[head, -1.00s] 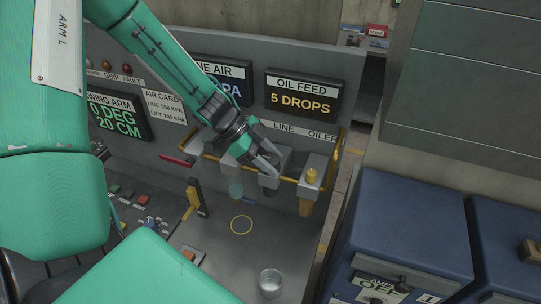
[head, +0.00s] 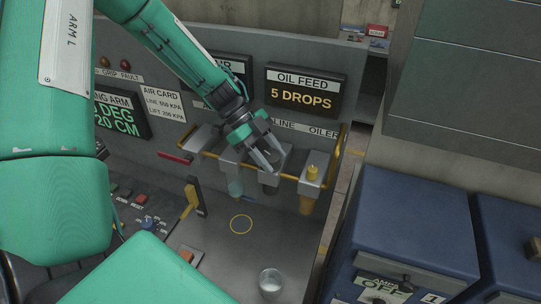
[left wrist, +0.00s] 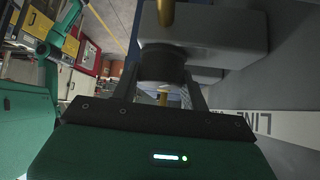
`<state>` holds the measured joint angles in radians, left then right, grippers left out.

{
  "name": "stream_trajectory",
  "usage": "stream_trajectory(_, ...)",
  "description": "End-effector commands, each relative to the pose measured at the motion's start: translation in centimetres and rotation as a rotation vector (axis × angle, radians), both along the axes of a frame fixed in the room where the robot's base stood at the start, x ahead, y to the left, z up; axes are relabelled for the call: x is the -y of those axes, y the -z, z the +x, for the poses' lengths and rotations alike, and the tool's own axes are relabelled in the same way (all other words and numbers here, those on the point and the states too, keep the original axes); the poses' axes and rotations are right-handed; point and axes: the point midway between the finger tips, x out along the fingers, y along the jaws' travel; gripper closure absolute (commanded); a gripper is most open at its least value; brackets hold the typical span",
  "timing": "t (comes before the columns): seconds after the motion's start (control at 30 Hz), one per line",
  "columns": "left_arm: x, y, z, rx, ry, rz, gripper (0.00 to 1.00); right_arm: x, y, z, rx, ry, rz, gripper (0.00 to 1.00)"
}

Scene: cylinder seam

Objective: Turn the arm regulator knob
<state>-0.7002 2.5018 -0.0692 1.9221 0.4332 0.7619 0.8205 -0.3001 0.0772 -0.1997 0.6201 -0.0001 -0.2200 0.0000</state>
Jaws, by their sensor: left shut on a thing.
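A dark round knob (left wrist: 163,65) stands against a grey block in the left wrist view, between the fingers of my left gripper (left wrist: 162,92). In the head view the left gripper (head: 272,158) is shut at the top of the middle grey regulator block (head: 286,165), and its fingers mostly hide the knob. A label reading LINE (head: 283,126) is on the panel just behind; no label reading ARM beside this knob is readable. My right gripper does not show.
The oil feed display (head: 304,90) reads 5 DROPS. A cup (head: 270,282) stands below on the bench.

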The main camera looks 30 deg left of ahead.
Motion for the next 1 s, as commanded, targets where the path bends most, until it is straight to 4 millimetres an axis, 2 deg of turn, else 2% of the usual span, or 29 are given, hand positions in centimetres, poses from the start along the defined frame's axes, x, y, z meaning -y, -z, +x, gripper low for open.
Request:
stream_trajectory(0.1, 0.0, 0.1, -0.1, -0.001, 0.000, 0.000, 0.78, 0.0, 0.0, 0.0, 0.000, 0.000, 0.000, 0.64)
stream_trajectory(0.13, 0.0, 0.1, -0.1, -0.001, 0.000, 0.000, 0.53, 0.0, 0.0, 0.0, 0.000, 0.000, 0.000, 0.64)
stream_trajectory(0.23, 0.0, 0.1, 0.0, -0.001, 0.000, 0.000, 0.34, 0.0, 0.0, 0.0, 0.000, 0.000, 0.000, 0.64)
stream_trajectory(0.67, 0.0, -0.6, 0.1, 0.003, 0.000, 0.000, 0.34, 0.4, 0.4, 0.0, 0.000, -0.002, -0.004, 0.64)
stream_trajectory(0.87, 0.0, -2.8, 0.0, 0.005, 0.001, 0.001, 0.34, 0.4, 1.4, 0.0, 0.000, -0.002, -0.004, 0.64)
stream_trajectory(1.0, 0.0, -4.9, 0.1, 0.006, 0.000, 0.001, 0.34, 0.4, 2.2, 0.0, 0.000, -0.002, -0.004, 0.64)
